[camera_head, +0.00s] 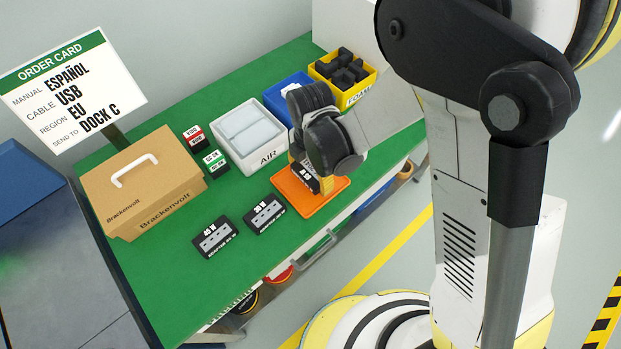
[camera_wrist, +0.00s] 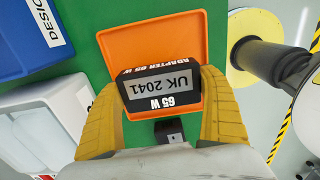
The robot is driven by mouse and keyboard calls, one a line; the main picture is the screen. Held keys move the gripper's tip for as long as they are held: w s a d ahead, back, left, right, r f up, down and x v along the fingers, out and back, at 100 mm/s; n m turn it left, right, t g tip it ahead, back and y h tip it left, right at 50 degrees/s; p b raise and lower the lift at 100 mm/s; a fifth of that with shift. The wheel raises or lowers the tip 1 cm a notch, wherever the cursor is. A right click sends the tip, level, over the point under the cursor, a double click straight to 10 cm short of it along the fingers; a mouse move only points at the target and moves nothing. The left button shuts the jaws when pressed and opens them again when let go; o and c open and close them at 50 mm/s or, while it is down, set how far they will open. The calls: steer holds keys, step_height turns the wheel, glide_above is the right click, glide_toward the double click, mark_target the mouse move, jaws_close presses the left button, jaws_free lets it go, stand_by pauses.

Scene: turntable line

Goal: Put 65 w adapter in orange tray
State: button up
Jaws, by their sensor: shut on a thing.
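The black 65 W adapter (camera_wrist: 160,83) has a grey label reading "UK 2041" and sits between the yellow fingers of my gripper (camera_wrist: 163,92) in the wrist view. My gripper is shut on it. The orange tray (camera_wrist: 118,43) lies flat behind the adapter in that view. In the head view the adapter (camera_head: 304,178) is partly hidden by my gripper (camera_head: 318,184), over the orange tray (camera_head: 300,207). I cannot tell whether the adapter touches the tray floor.
Two black adapters (camera_head: 215,237) (camera_head: 264,214) lie left of the tray. A white AIR bin (camera_head: 252,158), a blue bin (camera_head: 271,100) and a yellow FOAM bin (camera_head: 357,94) stand behind. A Brackenvolt carton (camera_head: 165,200) and order card (camera_head: 75,90) are left. The green front-left tabletop is clear.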

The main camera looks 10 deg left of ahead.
steer(key=shift+f, duration=1.05)
steer(key=shift+f+b, duration=0.1)
steer(key=shift+b, duration=0.25)
steer(key=shift+f, duration=0.15)
steer(key=o, duration=1.1)
steer(key=shift+o, duration=0.2)
steer(key=shift+r, duration=0.2)
